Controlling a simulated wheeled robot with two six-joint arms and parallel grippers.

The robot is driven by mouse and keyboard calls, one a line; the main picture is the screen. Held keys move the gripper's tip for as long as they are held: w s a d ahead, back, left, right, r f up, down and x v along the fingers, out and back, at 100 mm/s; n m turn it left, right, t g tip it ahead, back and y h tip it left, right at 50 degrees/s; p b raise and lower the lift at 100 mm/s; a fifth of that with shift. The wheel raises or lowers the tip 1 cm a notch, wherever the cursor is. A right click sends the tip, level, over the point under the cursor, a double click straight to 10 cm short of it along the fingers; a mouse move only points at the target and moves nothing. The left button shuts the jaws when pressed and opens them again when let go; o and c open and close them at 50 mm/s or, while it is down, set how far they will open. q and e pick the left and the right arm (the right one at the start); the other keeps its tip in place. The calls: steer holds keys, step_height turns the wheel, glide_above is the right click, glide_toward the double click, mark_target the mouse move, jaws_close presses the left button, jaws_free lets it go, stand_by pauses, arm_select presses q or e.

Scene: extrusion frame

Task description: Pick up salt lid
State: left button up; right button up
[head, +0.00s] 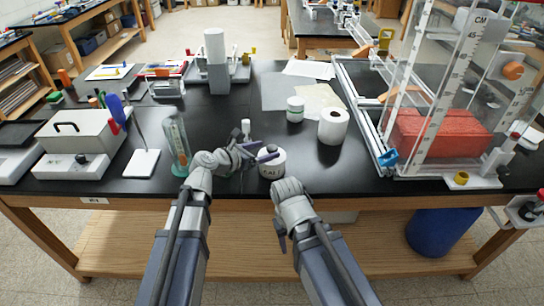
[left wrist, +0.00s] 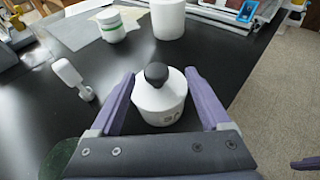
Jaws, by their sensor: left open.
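The salt jar (head: 272,169) is a small white container standing upright near the front edge of the black bench. Its white lid with a round black knob (left wrist: 157,73) is on top, in the middle of the left wrist view. My left gripper (head: 258,152) is open, with its purple fingers on either side of the jar's top. In the left wrist view my left gripper (left wrist: 160,78) shows a gap on both sides of the knob, with nothing held. My right arm ends just right of the jar, near the bench edge; its fingers are not clear.
A green-banded jar (head: 295,109) and a white roll (head: 333,127) stand behind to the right. A clear green-tinted cylinder (head: 178,145) is at the left. A large frame with a red block (head: 440,135) fills the right side.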

mark_target(271, 148)
arm_select(q)
steer(key=x, duration=0.2)
steer(key=b+x, duration=0.1)
steer(key=x, duration=0.1)
steer(key=shift+w+a+f, duration=0.25)
steer(key=shift+a, duration=0.05)
steer(key=shift+w+d+b, duration=0.25)
steer(key=shift+d+b, duration=0.05)
steer(key=shift+s, duration=0.1)
steer(key=shift+c, duration=0.2)
jaws_close()
